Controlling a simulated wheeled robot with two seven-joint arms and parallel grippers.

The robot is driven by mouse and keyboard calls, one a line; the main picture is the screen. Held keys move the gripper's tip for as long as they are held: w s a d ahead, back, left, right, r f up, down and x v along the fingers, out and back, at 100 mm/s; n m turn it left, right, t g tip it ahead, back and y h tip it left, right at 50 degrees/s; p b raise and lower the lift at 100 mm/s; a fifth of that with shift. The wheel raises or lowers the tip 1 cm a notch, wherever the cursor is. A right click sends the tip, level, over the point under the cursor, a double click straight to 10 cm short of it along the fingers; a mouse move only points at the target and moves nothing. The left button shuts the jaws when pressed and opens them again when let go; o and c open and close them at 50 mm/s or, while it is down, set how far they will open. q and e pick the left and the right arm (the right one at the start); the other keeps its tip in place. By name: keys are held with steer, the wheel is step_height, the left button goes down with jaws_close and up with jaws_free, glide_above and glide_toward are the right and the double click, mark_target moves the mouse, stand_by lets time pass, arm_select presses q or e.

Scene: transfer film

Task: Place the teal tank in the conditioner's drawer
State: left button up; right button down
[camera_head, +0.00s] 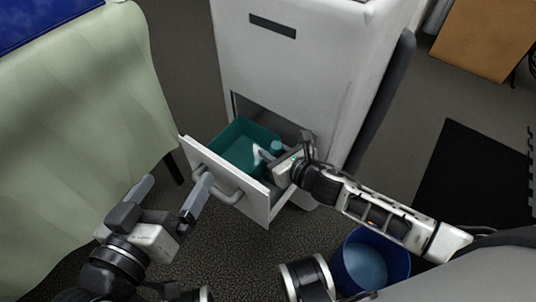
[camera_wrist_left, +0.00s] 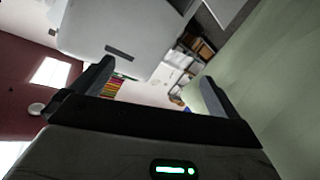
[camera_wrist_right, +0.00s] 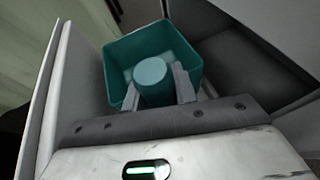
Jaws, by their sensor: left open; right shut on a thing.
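The teal tank (camera_head: 236,134) is an open-topped box inside the conditioner's pulled-out drawer (camera_head: 232,180). In the right wrist view the tank (camera_wrist_right: 185,50) has a round teal post or cap (camera_wrist_right: 150,72) between the fingers. My right gripper (camera_head: 270,153) is shut on this part of the tank; it also shows in the right wrist view (camera_wrist_right: 158,88). The tank's underside is hidden, so I cannot tell whether it rests on the drawer floor. My left gripper (camera_head: 170,198) is open and empty in front of the drawer, one finger close to its handle (camera_head: 222,190).
The white conditioner (camera_head: 300,65) stands behind the drawer. A table with a pale green cloth (camera_head: 80,120) is at the left. A blue bin (camera_head: 370,265) stands on the floor at lower right. A black mat (camera_head: 475,175) and a wooden box (camera_head: 485,40) lie further right.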

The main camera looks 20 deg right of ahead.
step_height(320, 180, down, 3)
steer(key=shift+r+b, duration=0.1)
steer(key=shift+b, duration=1.15)
steer(key=shift+f+b, duration=0.25)
steer(key=shift+b, duration=0.05)
arm_select(q)
steer(key=shift+d+r+n+t+h, duration=0.25)
steer(key=shift+r+n+h, duration=0.05)
steer(key=shift+r+h, duration=0.15)
steer(key=shift+d+r+n+t+h, duration=0.25)
steer(key=shift+r+n+h, duration=0.1)
steer(key=shift+h, duration=0.1)
arm_select(e)
steer(key=shift+s+r, duration=0.1)
arm_select(q)
steer(key=shift+w, duration=0.1)
arm_select(e)
steer(key=c, duration=1.1)
jaws_free()
steer(key=shift+f, duration=0.2)
arm_select(q)
steer(key=shift+w+a+r, duration=0.1)
